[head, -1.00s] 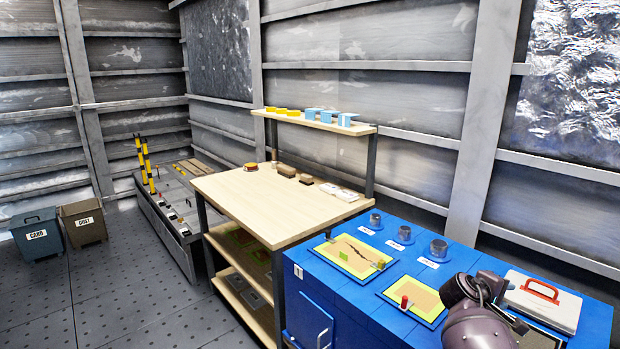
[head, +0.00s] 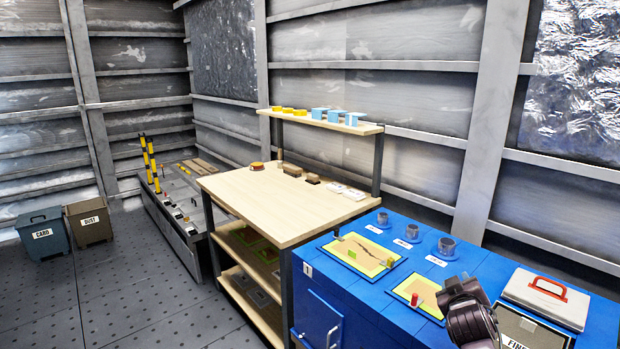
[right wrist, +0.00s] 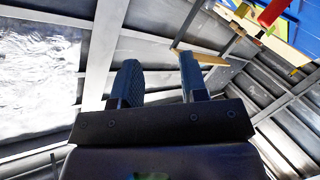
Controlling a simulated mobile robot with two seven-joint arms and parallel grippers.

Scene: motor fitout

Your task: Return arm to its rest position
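My right gripper (right wrist: 160,88) shows in the right wrist view with its two dark fingers apart and nothing between them. It points up at the grey ribbed walls. In the head view part of my dark purple right arm (head: 468,312) shows at the bottom right, in front of the blue bench (head: 350,300); the fingers cannot be made out there. My left arm and gripper are out of view.
The bench holds tool mats (head: 360,254), several grey cups (head: 445,246) and a white case with a red handle (head: 545,298). A wooden table (head: 270,205) stands beyond. Two bins (head: 88,222) are at the left. The floor (head: 130,290) is clear.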

